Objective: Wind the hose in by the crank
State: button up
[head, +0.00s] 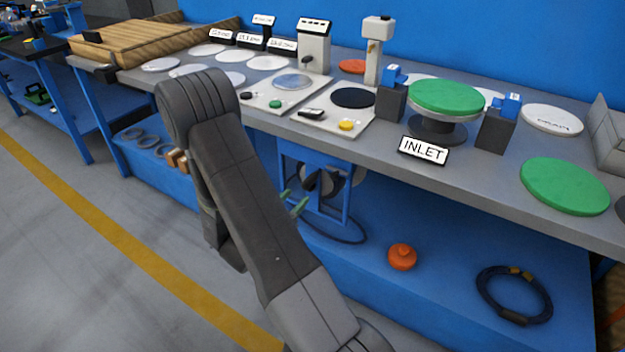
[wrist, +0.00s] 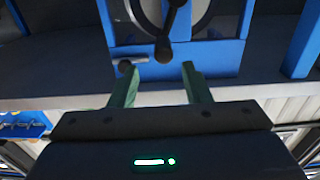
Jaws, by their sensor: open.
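The reel (head: 322,182) hangs in a blue frame under the bench, partly hidden by my arm; its round drum (wrist: 200,12) also shows at the top of the wrist view. The dark crank (wrist: 167,32) slants down across the drum to a round end knob (wrist: 163,51). My gripper (wrist: 160,82) is open and empty. Its green fingers point at the reel, and the knob appears between and above the fingertips, apart from both. In the head view my gripper (head: 293,202) is just left of the reel. A dark hose loop (head: 340,238) hangs below the reel.
Blue frame posts stand either side. The grey benchtop (head: 455,175) is above.

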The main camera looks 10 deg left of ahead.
aim_at(312, 178)
jog(key=x, duration=1)
jog(key=shift+w+a+b, duration=0.2)
jog(key=shift+w+b, duration=0.05)
jog(key=shift+b, duration=0.05)
grip_shut()
